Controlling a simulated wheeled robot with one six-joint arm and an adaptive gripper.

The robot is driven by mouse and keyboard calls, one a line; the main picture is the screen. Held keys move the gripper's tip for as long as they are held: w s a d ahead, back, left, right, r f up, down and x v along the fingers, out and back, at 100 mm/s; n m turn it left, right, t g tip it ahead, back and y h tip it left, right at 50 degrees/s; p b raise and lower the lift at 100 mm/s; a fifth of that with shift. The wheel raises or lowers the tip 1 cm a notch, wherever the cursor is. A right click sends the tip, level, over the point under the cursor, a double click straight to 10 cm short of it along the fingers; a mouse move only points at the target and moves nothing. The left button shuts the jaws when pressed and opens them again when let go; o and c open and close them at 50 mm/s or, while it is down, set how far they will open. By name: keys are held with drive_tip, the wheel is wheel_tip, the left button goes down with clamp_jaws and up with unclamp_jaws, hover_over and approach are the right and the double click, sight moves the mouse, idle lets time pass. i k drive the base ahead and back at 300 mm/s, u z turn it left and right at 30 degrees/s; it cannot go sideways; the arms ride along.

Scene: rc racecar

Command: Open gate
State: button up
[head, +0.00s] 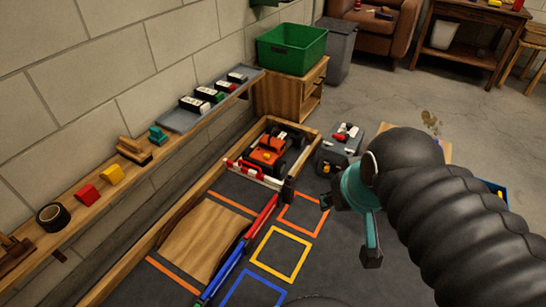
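The gate (255,173) is a red and white bar lying across the track, with a dark post (288,190) at its right end. It looks lowered and closed. An orange and black toy racecar (268,152) stands just behind it in the walled end bay. My gripper (348,230) is teal with dark fingertips, to the right of the gate and apart from it. Its fingers are spread and nothing shows between them. My black arm hides the floor to the right.
A wooden ramp (205,240) lies on the track in front. Orange, yellow and blue squares (280,254) mark the floor beside a red and blue rail (240,250). A grey toolbox (338,152) stands right of the bay. A wall shelf (75,218) runs along the left.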

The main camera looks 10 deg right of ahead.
sight(258, 175)
drive_tip(key=z, duration=0.35)
drive_tip(key=i, duration=0.95)
drive_tip(key=u, duration=0.45)
